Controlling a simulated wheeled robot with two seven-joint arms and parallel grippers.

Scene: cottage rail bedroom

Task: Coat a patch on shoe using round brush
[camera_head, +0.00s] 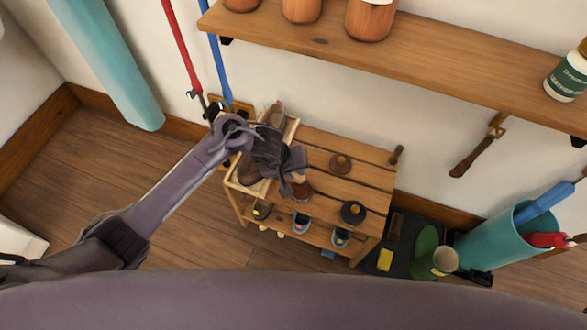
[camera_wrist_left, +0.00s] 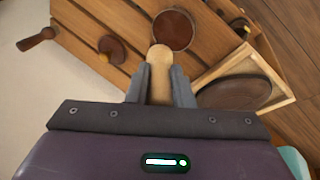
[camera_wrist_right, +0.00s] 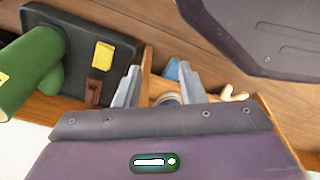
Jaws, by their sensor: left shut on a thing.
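My left gripper (camera_head: 284,168) is shut on a pale wooden handle (camera_wrist_left: 158,75), above the slatted wooden bench. A round dark brown piece (camera_wrist_left: 173,30) shows just past the handle's end; I cannot tell whether it is joined to it. A brown shoe (camera_wrist_left: 235,94) lies in a shallow wooden tray (camera_wrist_left: 285,97) beside the gripper. In the head view the tray (camera_head: 240,183) and shoe (camera_head: 250,172) are partly hidden by the left gripper. My right gripper (camera_wrist_right: 160,82) is open in the right wrist view, with nothing gripped; it is outside the head view.
Knobbed round pieces (camera_head: 340,163) (camera_head: 353,213) and a brown peg-like handle (camera_head: 396,155) are on the bench (camera_head: 330,145). A black tray (camera_head: 400,250), green boots (camera_head: 427,250) and a teal bin (camera_head: 490,245) stand right. A wall shelf (camera_head: 400,70) overhangs.

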